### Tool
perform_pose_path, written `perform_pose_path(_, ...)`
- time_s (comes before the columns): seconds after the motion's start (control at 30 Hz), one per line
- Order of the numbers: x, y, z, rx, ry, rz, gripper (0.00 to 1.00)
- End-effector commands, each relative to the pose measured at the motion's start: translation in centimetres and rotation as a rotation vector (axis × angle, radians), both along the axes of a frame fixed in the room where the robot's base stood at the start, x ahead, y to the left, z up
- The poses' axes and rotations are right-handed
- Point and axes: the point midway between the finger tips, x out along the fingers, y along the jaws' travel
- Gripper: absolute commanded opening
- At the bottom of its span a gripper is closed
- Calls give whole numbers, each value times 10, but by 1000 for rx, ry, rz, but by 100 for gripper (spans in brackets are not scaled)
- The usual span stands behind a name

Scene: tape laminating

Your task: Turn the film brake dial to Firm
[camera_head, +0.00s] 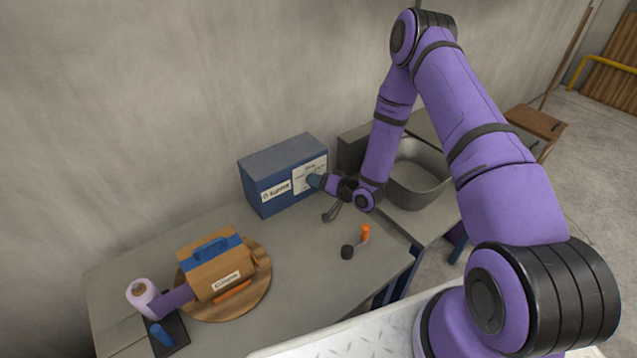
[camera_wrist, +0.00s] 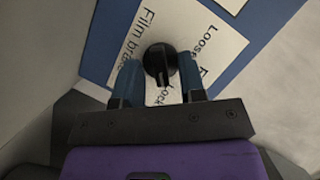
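The film brake dial (camera_wrist: 160,62) is a round black knob on a white label plate (camera_wrist: 222,48). The plate reads "Film brake", "Loose", a partly hidden word starting with F, and "Lock". In the head view the plate (camera_head: 309,170) is on the right part of the front of a blue box (camera_head: 283,172). My gripper (camera_wrist: 160,70) is open, with its blue fingers on either side of the dial. In the head view my gripper (camera_head: 318,181) is at the plate and hides the dial. Its pointer setting is unclear.
An orange-handled crank (camera_head: 364,236) lies on the grey table (camera_head: 310,275) in front of the box. A cardboard carton (camera_head: 215,268) sits on a round wooden turntable (camera_head: 262,290), beside a film roll (camera_head: 143,295). A grey bin (camera_head: 418,180) stands right of the box.

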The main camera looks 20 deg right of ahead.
Motion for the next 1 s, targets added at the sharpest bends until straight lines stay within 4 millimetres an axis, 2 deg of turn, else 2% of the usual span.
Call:
perform_pose_path(0.03,0,0,0,0,0,0,26)
perform_pose_path(0.13,0,0,0,0,0,0,3)
perform_pose_path(0.17,0,0,0,0,0,0,0)
perform_pose_path(0.67,1,2,1,-65,-23,2,0)
perform_pose_path(1.0,1,4,3,-310,-104,3,0)
